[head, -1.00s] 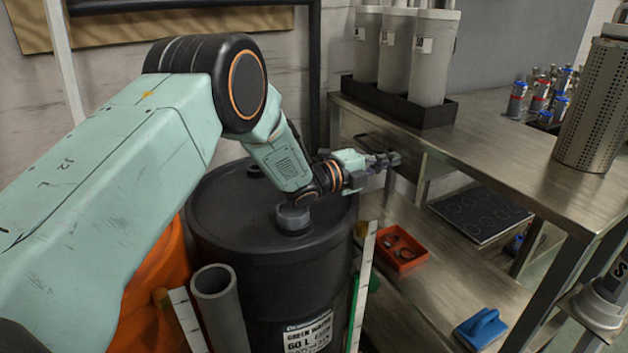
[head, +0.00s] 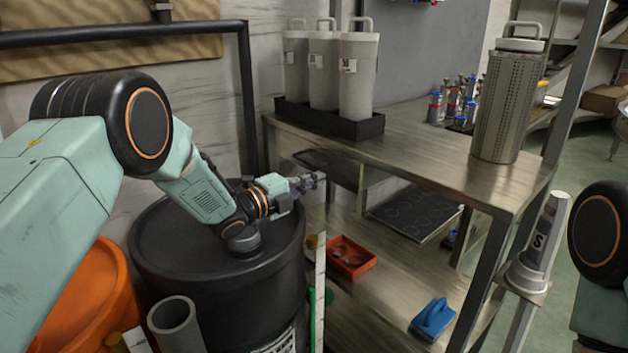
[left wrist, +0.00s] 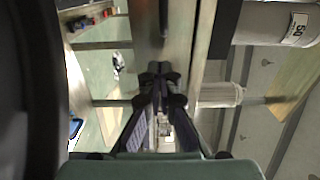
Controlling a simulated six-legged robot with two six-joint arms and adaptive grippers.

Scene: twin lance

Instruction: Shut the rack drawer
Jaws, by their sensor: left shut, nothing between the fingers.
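A grey metal drawer-like panel (head: 336,169) hangs under the left end of the steel bench top, with a dark handle-like loop by its upper edge. How far it stands out is hard to tell. My left gripper (head: 319,179) is just below and in front of this panel, fingers pointing right. I cannot tell whether it touches. In the left wrist view its fingertips (left wrist: 160,75) are together with nothing between them, close to a pale metal edge. My right gripper is out of view; only part of my right arm shows at the right edge.
A black drum (head: 215,275) stands under my left forearm. The bench top (head: 430,150) carries grey canisters (head: 358,78) and a perforated cylinder (head: 507,105). Below are a dark panel with circles (head: 414,211), an orange tray (head: 366,268) and a blue object (head: 433,318).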

